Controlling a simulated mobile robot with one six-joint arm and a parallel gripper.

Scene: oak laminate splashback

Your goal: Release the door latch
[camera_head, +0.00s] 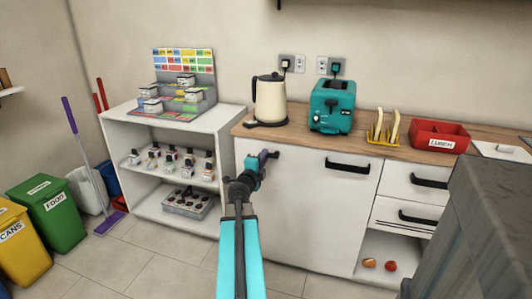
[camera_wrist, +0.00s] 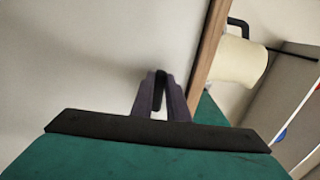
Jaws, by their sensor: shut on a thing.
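The white cabinet door (camera_head: 305,205) under the worktop is flush with the cabinet front; no gap shows at its edges. A small dark latch piece (camera_head: 274,154) is at the upper left of this white front. My gripper (camera_head: 265,155) is at it, with the arm reaching up from below. In the wrist view, the purple-grey fingers of my gripper (camera_wrist: 160,95) are shut on the dark latch (camera_wrist: 159,88), one finger on each side.
A black bar handle (camera_head: 348,164) is further right on the white front. Drawers (camera_head: 412,180) stand beside it. An open shelf (camera_head: 175,205) is at left. A grey block (camera_head: 485,230) is near right.

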